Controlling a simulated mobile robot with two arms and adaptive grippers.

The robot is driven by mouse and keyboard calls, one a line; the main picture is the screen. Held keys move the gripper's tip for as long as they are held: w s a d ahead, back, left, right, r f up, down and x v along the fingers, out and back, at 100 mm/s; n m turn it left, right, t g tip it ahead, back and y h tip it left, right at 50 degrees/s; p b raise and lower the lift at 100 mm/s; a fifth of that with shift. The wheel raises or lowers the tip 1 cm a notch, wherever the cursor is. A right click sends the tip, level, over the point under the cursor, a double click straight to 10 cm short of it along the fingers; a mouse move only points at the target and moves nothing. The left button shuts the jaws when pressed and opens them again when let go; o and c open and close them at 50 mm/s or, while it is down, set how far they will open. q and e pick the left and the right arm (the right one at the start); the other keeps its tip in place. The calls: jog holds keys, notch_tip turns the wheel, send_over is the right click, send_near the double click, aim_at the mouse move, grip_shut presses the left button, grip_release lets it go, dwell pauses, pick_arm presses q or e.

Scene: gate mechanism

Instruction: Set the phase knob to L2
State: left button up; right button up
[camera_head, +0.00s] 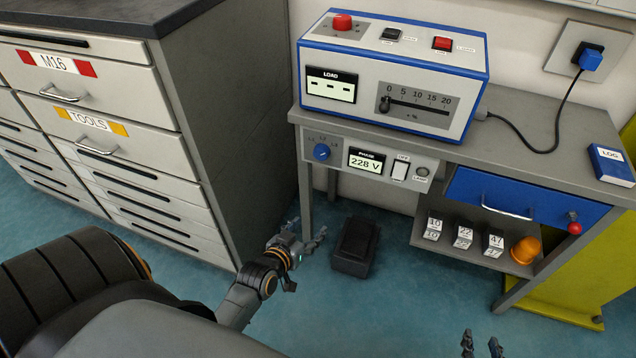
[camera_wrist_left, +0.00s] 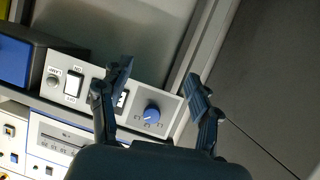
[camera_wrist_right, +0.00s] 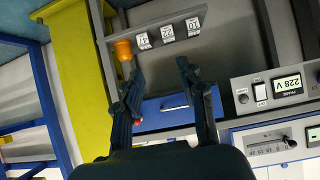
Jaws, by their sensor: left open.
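The blue phase knob (camera_head: 321,152) is on the grey panel under the bench top, left of the PHASE display (camera_head: 366,163), which reads 228 V. Labels sit around the knob; its exact setting is too small to tell. My left gripper (camera_head: 309,231) is open and empty, below and in front of the panel, apart from the knob. In the left wrist view the knob (camera_wrist_left: 151,114) shows between the open fingers, beyond them. My right gripper (camera_head: 482,346) is at the bottom edge of the head view; in the right wrist view its fingers (camera_wrist_right: 160,73) are apart and empty.
Right of the display are a white rocker switch (camera_head: 399,170) and a lamp. A load box (camera_head: 390,75) stands on the bench. A drawer cabinet (camera_head: 215,120) is close on the left. A black box (camera_head: 355,246) lies on the floor. Numbered blocks (camera_head: 464,238) sit on a lower shelf.

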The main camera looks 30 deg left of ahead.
pick_arm(q)
notch_tip(320, 180, up, 4)
jog(key=w+a+t+y+b, duration=0.1)
jog(key=a+t+b, duration=0.15)
jog(key=b, duration=0.25)
jog(key=t+b, duration=0.2)
jog(key=b, duration=0.1)
send_near(319, 156)
jog(key=shift+n+y, duration=0.4)
jog(key=w+b, duration=0.1)
jog(key=w, duration=0.1)
jog(key=w+b, duration=0.1)
jog(key=w, duration=0.2)
jog(key=w+a+b, duration=0.1)
jog(key=w, duration=0.2)
jog(key=shift+w+r, duration=0.1)
jog(key=shift+w, duration=0.3)
pick_arm(e)
notch_tip(319, 156, up, 23)
jog(key=a+t+y, duration=0.2)
jog(key=t+y, duration=0.1)
jog(key=t, duration=0.8)
jog(key=shift+s+f+t+y, duration=0.15)
jog(key=shift+s+t+y, duration=0.15)
pick_arm(q)
jog(key=c, duration=1.2)
